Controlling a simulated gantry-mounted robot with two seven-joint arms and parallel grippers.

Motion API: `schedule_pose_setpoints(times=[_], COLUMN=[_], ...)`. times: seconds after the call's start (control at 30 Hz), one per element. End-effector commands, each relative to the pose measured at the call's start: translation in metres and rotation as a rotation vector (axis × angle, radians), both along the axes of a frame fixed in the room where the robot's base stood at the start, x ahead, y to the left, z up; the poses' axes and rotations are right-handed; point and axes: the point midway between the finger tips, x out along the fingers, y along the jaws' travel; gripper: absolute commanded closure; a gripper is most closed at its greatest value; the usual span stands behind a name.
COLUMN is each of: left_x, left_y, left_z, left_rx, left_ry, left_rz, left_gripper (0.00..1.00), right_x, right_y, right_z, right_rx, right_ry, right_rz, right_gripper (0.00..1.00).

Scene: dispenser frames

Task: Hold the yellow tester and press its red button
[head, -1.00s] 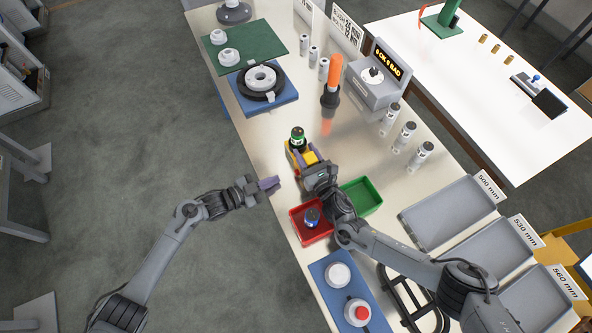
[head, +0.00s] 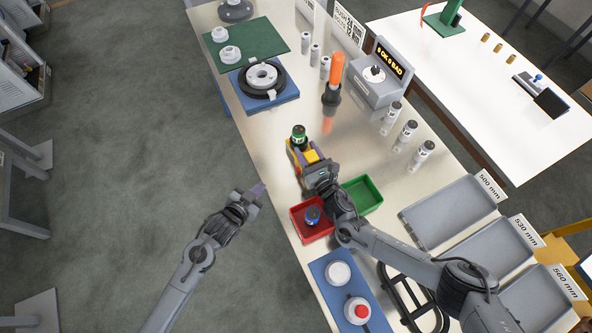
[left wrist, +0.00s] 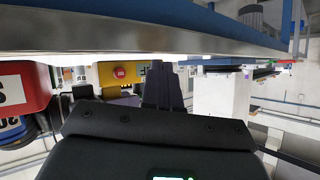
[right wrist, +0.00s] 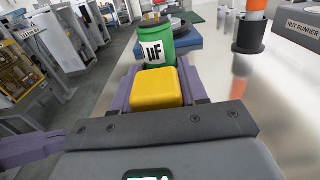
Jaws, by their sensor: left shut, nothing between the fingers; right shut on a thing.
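The yellow tester (head: 293,157) is at the table's left edge, with a green can (head: 299,133) marked "µF" at its far end. My right gripper (head: 308,158) is shut on the tester; the right wrist view shows its purple fingers on both sides of the yellow body (right wrist: 155,88), with the green can (right wrist: 157,45) beyond. My left gripper (head: 260,187) is shut and empty, off the table's left edge and apart from the tester. In the left wrist view, the red button (left wrist: 119,72) shows on the tester's yellow face (left wrist: 105,76), left of my shut fingers (left wrist: 162,75).
A red bin (head: 297,229) with a blue can (head: 312,215) and a green bin (head: 372,193) stand close to my right gripper. An orange nut runner (head: 335,72) stands farther back. The floor side left of the table is open.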

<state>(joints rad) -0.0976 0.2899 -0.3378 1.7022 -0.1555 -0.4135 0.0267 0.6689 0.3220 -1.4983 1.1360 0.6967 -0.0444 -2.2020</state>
Motion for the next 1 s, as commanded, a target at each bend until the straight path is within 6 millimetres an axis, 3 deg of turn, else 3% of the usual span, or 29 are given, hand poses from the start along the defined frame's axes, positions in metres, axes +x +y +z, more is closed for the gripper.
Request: schedule_pose_setpoints(times=[0.27,1.0], left_x=[0.004,0.040], left_y=[-0.006,-0.072], left_z=[0.000,0.000], left_rx=[-0.001,-0.001], left_ry=[-0.003,-0.002], left_rz=[-0.001,-0.002], left_gripper=[1.00,1.00], right_x=[0.000,0.000], right_y=[0.000,0.000], right_z=[-0.001,-0.001], right_rx=[-0.001,-0.001], right_ry=[0.002,0.003], right_rz=[0.001,0.001], right_gripper=[1.00,1.00])
